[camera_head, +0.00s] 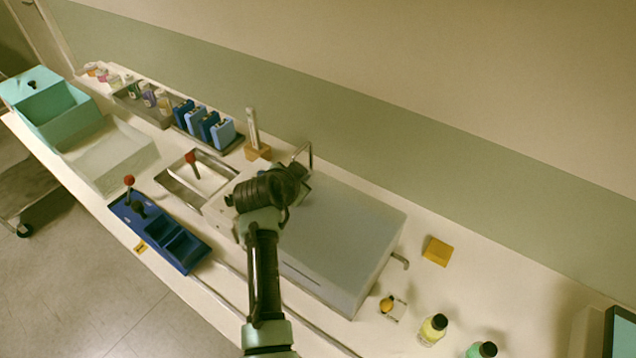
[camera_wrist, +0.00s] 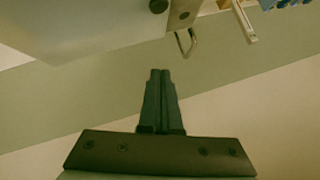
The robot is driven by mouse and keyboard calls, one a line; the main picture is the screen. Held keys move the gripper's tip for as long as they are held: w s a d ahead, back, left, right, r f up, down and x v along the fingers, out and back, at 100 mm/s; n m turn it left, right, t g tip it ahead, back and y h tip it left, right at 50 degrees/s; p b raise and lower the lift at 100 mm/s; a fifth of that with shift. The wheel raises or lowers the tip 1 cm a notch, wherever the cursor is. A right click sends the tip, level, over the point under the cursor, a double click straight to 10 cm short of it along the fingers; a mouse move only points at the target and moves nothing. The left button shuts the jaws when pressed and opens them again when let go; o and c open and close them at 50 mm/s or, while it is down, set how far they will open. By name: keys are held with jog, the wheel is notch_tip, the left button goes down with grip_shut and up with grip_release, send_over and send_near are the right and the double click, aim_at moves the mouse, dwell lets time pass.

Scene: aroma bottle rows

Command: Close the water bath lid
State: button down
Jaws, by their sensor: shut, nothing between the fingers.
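The water bath is a wide grey box with a flat, pale grey top (camera_head: 345,235) in the middle of the bench in the head view. A thin metal loop (camera_head: 304,155) stands at its far left corner. The loop also shows in the wrist view (camera_wrist: 186,42), beside a pale panel (camera_wrist: 90,25) with a dark round knob. My gripper (camera_wrist: 160,74) is shut and empty, with its fingertips apart from the loop and panel. In the head view my dark wrist is over the box's left end and hides part of it. I cannot tell how far the lid is open.
Left of the box are a metal basin (camera_head: 172,185) and a blue tray (camera_head: 130,214) with a red-knobbed tool. A thermometer in a wooden block (camera_head: 257,153) stands behind. Right are a yellow block (camera_head: 437,251) and small bottles (camera_head: 433,328). The wall runs close behind the bench.

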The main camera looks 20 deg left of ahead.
jog(key=n+h+b, duration=0.1)
jog(key=h+b, duration=0.1)
jog(key=b, duration=0.6)
send_over(291, 210)
jog(key=shift+g, duration=0.4)
jog(key=f, duration=0.8)
jog(key=shift+w+d, duration=0.1)
jog(key=shift+d, duration=0.1)
jog(key=shift+a+f+b, duration=0.15)
jog(key=shift+f+b, duration=0.45)
jog(key=shift+b, duration=0.35)
jog(key=shift+f, duration=0.1)
jog(key=shift+f, duration=0.15)
